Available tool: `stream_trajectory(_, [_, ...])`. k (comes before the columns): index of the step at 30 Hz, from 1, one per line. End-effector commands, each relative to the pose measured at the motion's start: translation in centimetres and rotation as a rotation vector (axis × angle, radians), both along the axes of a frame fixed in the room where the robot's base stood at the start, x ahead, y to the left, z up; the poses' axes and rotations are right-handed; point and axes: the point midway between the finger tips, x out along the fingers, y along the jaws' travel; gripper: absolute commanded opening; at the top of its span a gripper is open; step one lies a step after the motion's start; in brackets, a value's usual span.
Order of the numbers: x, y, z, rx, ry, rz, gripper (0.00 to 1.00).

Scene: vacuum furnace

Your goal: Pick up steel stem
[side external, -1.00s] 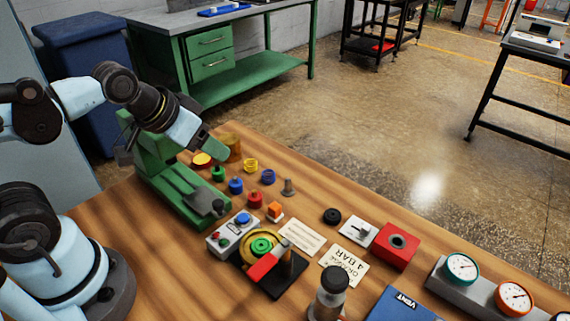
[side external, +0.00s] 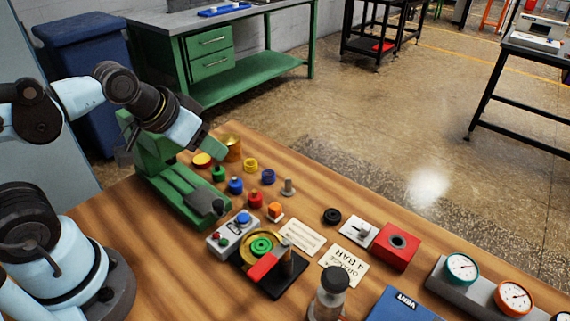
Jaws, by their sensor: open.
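The steel stem (side external: 288,187) is most likely the small grey metal post with a wider round base. It stands upright on the wooden table, right of the blue ringed part.
Close to the stem are a blue coil (side external: 268,177), a red knob (side external: 255,199) and an orange block (side external: 274,210). The green stand (side external: 185,190) is on the left. A black ring (side external: 331,216) and red block (side external: 395,248) lie right.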

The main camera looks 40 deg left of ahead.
Motion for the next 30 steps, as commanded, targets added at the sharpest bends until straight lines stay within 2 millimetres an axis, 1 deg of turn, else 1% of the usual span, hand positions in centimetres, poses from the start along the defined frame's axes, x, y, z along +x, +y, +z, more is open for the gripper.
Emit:
stream_trajectory(7, [0.1,0.0,0.1,0.002,0.003,-0.002,0.46])
stream_trajectory(11, [0.7,-0.3,0.6,0.015,0.034,-0.033,0.46])
stream_trajectory(14, [1.9,-0.9,1.3,0.038,0.087,-0.086,0.46])
stream_trajectory(18, [4.0,-2.0,2.0,0.078,0.183,-0.184,0.46])
stream_trajectory(21, [5.6,-2.8,2.2,0.105,0.252,-0.257,0.46])
stream_trajectory(26, [8.1,-4.3,1.9,0.143,0.36,-0.375,0.46])
stream_trajectory(30, [10.3,-5.8,1.0,0.172,0.452,-0.482,0.46])
